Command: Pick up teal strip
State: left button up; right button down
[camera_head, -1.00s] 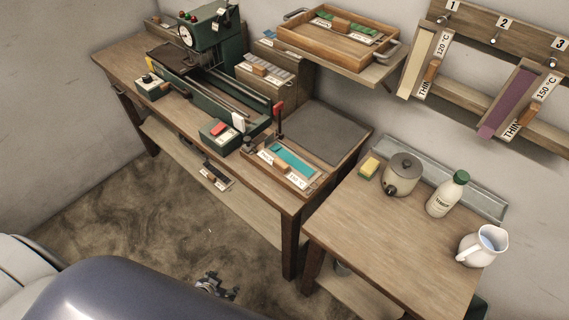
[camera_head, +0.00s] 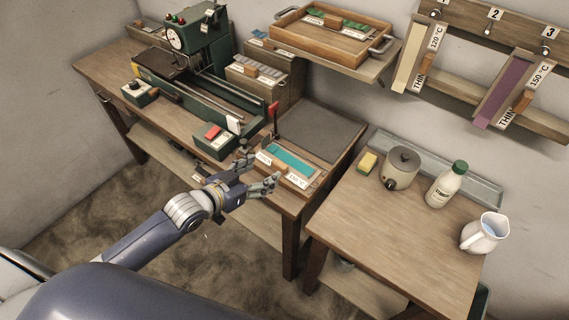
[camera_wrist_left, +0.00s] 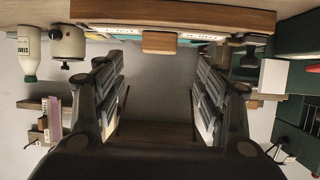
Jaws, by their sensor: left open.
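The teal strip (camera_head: 290,158) lies flat in a shallow wooden tray (camera_head: 306,184) at the right front of the long workbench. White labels lie along its near side. My left gripper (camera_head: 262,172) is open and empty at the bench's front edge, just short of the tray and left of the strip. In the left wrist view, which looks upside down, the open fingers (camera_wrist_left: 158,88) frame the tray's wooden front edge and orange-brown tab (camera_wrist_left: 159,42). Only slivers of teal show there beside the tab. My right gripper is not in view.
A green winding machine (camera_head: 196,30) and a small green box with a red button (camera_head: 212,132) stand left of the tray. A dark grey mat (camera_head: 320,131) lies behind it. The side table holds a pot (camera_head: 402,168), a bottle (camera_head: 447,184) and a jug (camera_head: 484,232).

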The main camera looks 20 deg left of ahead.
aim_at(279, 164)
pick_arm(q)
jog(key=p+x, duration=0.1)
jog(key=x, duration=0.7)
jog(key=shift+f, duration=0.25)
jog(key=c, duration=1.3)
jog(key=shift+s+r, duration=0.1)
jog(key=shift+s, duration=0.05)
jog(key=shift+s+d+r, duration=0.25)
jog(key=shift+s+r, duration=0.1)
jog(key=s+d+r, duration=0.2)
jog(key=s+r, duration=0.2)
jog(key=s, duration=0.2)
jog(key=s+d+r, duration=0.3)
jog(key=s, duration=0.3)
jog(key=w+a+r+n+y, duration=0.1)
jog(key=w+a+r, duration=0.1)
jog(key=r, duration=0.6)
jog(key=w+a+r+n+y, duration=0.2)
jog(key=r, duration=0.6)
jog(key=w+a+r+n+t+y, duration=0.1)
jog(key=w+a+r+y, duration=0.1)
jog(key=r, duration=0.6)
jog(key=shift+w+a+r+n+b, duration=0.2)
jog(key=shift+a+r+n+b, duration=0.1)
jog(key=shift+r+b, duration=0.1)
